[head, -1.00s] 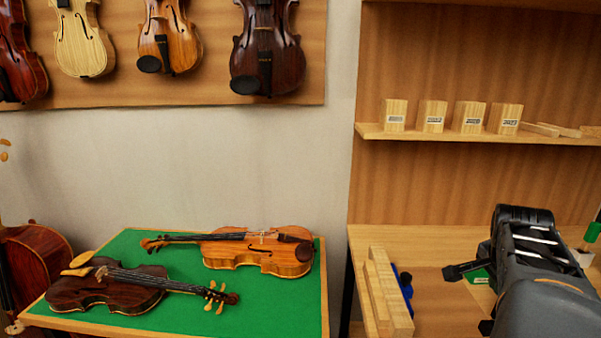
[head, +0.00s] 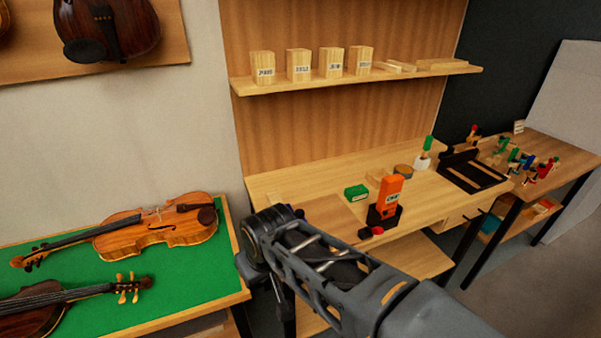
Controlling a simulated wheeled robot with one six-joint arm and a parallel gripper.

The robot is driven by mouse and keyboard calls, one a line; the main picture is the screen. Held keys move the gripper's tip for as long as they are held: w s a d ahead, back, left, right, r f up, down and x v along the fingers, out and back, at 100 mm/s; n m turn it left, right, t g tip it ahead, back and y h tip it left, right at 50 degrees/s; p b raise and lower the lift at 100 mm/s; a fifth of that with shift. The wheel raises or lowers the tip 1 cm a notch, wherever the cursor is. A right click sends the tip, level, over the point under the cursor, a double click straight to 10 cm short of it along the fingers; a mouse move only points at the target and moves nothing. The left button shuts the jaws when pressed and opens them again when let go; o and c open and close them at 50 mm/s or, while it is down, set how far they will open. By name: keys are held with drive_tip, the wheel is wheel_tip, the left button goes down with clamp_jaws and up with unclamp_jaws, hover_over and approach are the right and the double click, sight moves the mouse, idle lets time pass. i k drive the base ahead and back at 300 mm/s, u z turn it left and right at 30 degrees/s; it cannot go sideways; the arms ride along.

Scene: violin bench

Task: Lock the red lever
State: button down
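I cannot single out the red lever for certain. A small red-tipped black part (head: 377,231) sits at the workbench's front edge, at the foot of an orange labelled piece (head: 390,188) in a black holder (head: 384,216). Small red and green pieces (head: 545,168) stand on the right-hand table, too small to make out as levers. Another small red-topped piece (head: 474,131) is at the back of the workbench. My arm crosses the lower middle of the head view; its fingertips cannot be made out.
The workbench (head: 430,203) carries a green box (head: 356,193), a round tin (head: 403,170) and a black tray (head: 470,172). A green-topped table (head: 120,270) with two violins (head: 160,226) is at left. Floor (head: 545,280) shows clear at lower right.

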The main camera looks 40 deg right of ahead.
sight(378, 230)
drive_tip(key=z, duration=0.65)
drive_tip(key=k, duration=0.05)
drive_tip(key=z, duration=0.6)
